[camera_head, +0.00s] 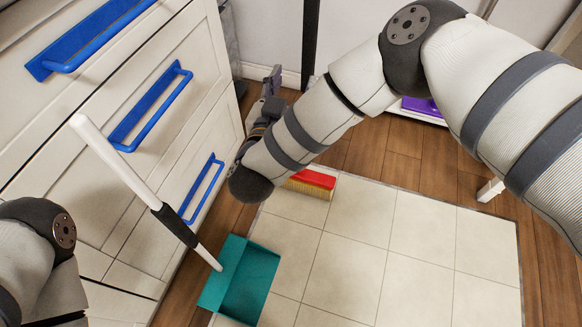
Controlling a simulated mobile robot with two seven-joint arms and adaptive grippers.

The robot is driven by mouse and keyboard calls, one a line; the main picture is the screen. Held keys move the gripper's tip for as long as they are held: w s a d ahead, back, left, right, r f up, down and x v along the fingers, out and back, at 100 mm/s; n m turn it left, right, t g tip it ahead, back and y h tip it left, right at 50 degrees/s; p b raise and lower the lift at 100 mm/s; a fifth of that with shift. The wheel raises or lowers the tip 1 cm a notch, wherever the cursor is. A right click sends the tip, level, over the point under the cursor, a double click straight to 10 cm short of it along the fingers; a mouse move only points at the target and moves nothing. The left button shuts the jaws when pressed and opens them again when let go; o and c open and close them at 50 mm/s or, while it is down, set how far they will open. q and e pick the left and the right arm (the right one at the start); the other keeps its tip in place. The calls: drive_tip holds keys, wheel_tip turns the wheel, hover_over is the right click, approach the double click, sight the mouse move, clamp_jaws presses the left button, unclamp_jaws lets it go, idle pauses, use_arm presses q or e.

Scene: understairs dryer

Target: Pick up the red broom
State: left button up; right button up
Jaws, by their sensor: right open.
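The red broom (316,178) shows as a red head with tan bristles on the light tiled floor patch. My right forearm covers part of it, and its handle is not visible. My right gripper (270,88) is open, beyond the broom head and close to the drawer fronts, seen partly behind my own wrist. I cannot tell whether it touches the broom's handle. My left arm shows only at the lower left edge, and its gripper is out of view.
A teal dustpan (256,281) with a white and black handle (120,165) stands at the tile edge, its handle leaning toward the white drawers (110,225). Blue drawer handles (152,106) stick out. A purple item (421,106) lies at the back. The tiles (410,240) at right are clear.

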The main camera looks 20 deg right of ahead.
sight(308, 46)
drive_tip(key=shift+m+h, duration=0.3)
drive_tip(key=shift+h, duration=0.2)
drive_tip(key=b+x, duration=0.1)
drive_tip(key=x, duration=0.3)
drive_tip(key=b+x, duration=0.1)
drive_tip(key=x, duration=0.3)
drive_tip(key=r+b+x, duration=0.1)
drive_tip(key=x, duration=0.3)
drive_tip(key=shift+w+r, duration=0.15)
drive_tip(key=shift+w, duration=0.15)
drive_tip(key=shift+r, duration=0.1)
clamp_jaws()
